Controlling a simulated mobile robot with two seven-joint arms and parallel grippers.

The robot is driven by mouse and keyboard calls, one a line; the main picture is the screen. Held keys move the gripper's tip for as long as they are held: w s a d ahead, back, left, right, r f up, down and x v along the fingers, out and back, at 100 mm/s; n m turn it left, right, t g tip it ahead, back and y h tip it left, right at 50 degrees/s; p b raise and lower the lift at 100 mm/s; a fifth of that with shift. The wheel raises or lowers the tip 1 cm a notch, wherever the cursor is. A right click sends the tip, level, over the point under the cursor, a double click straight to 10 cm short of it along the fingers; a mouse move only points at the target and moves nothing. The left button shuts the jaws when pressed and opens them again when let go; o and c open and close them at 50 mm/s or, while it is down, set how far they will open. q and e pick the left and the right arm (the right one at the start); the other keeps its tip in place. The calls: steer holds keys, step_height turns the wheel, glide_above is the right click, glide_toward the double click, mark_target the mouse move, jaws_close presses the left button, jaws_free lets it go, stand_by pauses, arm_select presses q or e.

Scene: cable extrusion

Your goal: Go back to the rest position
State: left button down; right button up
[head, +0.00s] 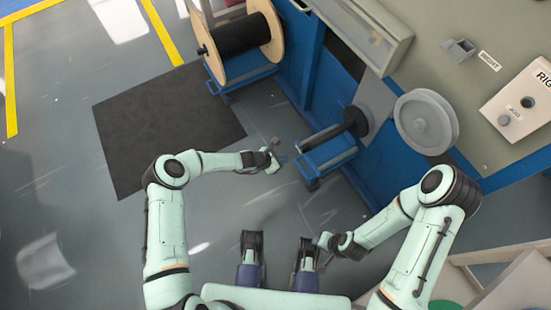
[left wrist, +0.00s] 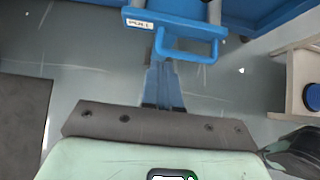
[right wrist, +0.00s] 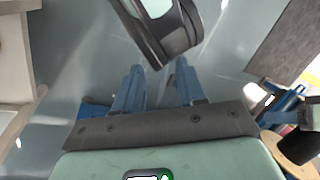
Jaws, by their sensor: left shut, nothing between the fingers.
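My left gripper (head: 281,159) is held out over the floor, just left of the small blue stand (head: 330,158). In the left wrist view its two blue fingers (left wrist: 162,72) are together with nothing between them, and the blue pull handle (left wrist: 188,50) shows beyond the tips. My right gripper (head: 320,243) is low near my base, with its arm bent. In the right wrist view its fingers (right wrist: 158,78) stand apart with an empty gap. Part of my own body shows beyond them.
A large spool of black cable (head: 238,38) stands on a blue frame at the top. A grey reel (head: 427,121) is by the blue machine with a grey-green worktop (head: 455,85). A dark mat (head: 165,125) lies on the floor. Open floor is at the left.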

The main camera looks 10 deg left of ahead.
arm_select(q)
steer(key=p+v, duration=0.1)
steer(key=v, duration=0.3)
arm_select(e)
steer(key=shift+g, duration=0.5)
steer(key=s, duration=0.1)
steer(key=s+a+r, duration=0.1)
steer(key=s+r, duration=0.1)
steer(key=shift+s+a+r, duration=0.15)
steer(key=shift+a+r, duration=0.1)
arm_select(q)
steer(key=shift+s, duration=0.1)
